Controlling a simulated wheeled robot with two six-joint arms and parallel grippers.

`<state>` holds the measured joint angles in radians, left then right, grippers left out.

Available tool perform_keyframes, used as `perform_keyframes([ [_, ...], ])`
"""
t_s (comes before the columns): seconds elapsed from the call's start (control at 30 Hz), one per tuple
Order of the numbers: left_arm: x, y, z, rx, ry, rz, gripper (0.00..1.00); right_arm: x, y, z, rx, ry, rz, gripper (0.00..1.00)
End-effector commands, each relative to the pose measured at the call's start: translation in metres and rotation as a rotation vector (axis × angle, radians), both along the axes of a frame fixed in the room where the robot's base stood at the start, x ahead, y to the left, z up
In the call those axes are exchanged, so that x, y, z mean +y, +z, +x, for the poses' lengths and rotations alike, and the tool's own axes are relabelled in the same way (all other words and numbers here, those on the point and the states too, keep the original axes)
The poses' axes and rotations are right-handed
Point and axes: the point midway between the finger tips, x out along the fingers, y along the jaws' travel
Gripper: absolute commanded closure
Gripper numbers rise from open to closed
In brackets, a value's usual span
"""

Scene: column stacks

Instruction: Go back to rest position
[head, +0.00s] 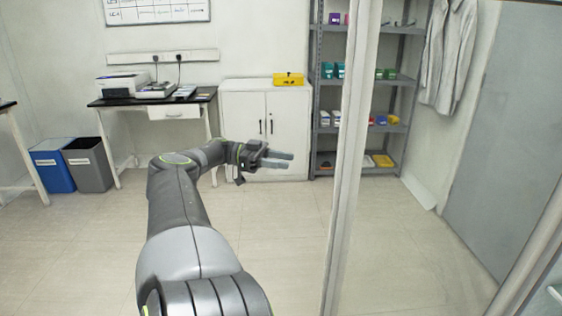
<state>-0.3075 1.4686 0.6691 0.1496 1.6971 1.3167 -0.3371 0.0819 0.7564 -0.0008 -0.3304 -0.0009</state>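My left arm reaches up from the bottom of the head view and bends to the right. My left gripper (279,159) is at its end, pointing right, in front of the white cabinet's lower doors as seen from here. Its two fingers look apart, with a gap between them and nothing held. My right gripper is not in the head view.
A pale upright post (350,150) stands right of my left gripper. Behind are a white cabinet (240,130) with a yellow box (289,79), a grey shelf rack (368,86), a desk (196,97), a blue bin (52,167) and a grey bin (88,166). The floor between is clear.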

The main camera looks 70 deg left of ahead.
Motion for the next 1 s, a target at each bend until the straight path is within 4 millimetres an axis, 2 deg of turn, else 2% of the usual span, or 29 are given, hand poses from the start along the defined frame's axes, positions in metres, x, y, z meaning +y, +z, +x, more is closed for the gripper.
perform_keyframes([
  [0.4, 0.0, -0.001, 0.0, -0.001, 0.003, -0.001, 0.61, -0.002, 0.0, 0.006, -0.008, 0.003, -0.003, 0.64],
  [0.47, 0.002, -0.006, 0.0, -0.003, 0.019, -0.003, 0.61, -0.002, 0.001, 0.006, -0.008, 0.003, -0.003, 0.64],
  [0.57, 0.01, -0.031, 0.0, -0.013, 0.103, -0.003, 0.61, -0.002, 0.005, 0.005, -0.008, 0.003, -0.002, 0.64],
  [0.67, 0.022, -0.079, -0.003, -0.016, 0.256, 0.008, 0.61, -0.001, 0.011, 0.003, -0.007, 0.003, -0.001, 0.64],
  [0.8, 0.032, -0.171, -0.015, 0.033, 0.511, 0.05, 0.61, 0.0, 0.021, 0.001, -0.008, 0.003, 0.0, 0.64],
  [0.87, 0.031, -0.213, -0.024, 0.077, 0.611, 0.076, 0.61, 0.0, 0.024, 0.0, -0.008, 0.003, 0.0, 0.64],
  [0.9, 0.028, -0.242, -0.031, 0.113, 0.672, 0.097, 0.61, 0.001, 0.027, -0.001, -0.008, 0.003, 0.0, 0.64],
  [0.97, 0.02, -0.285, -0.043, 0.178, 0.757, 0.128, 0.61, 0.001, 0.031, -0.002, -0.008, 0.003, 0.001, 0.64],
  [1.0, 0.012, -0.313, -0.051, 0.227, 0.807, 0.149, 0.61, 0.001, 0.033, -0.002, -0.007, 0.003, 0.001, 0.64],
])
